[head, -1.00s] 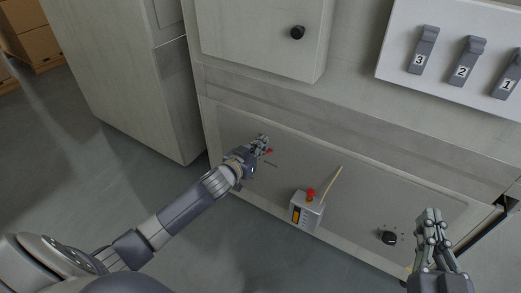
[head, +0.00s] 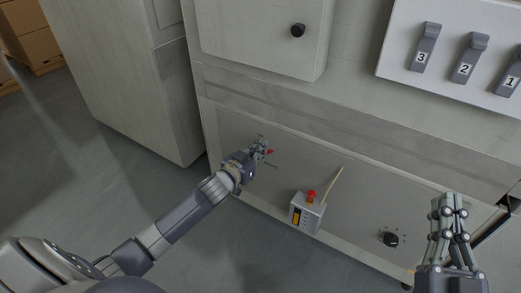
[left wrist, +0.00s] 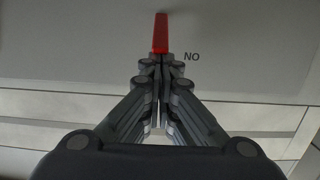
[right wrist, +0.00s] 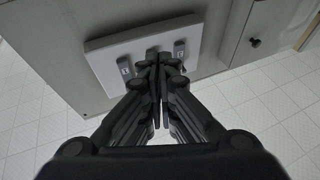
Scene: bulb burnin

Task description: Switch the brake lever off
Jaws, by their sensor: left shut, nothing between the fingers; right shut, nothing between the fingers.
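The red brake lever (head: 269,152) is on the lower panel of the grey cabinet, just right of my left fingertips. In the left wrist view the red lever (left wrist: 160,33) stands straight ahead of the fingertips, with the letters "NO" beside it. My left gripper (head: 262,147) is shut and empty, its tips at or very close to the lever's near end; I cannot tell if they touch. The left gripper also shows in the left wrist view (left wrist: 160,62). My right gripper (head: 450,200) is shut and empty, in front of the cabinet at the right.
A small box with a red button (head: 306,214) sits at the middle of the lower panel. A black knob (head: 390,239) is to its right. Numbered switches (head: 466,58) are on a white board at upper right. A door with a black knob (head: 297,31) is above.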

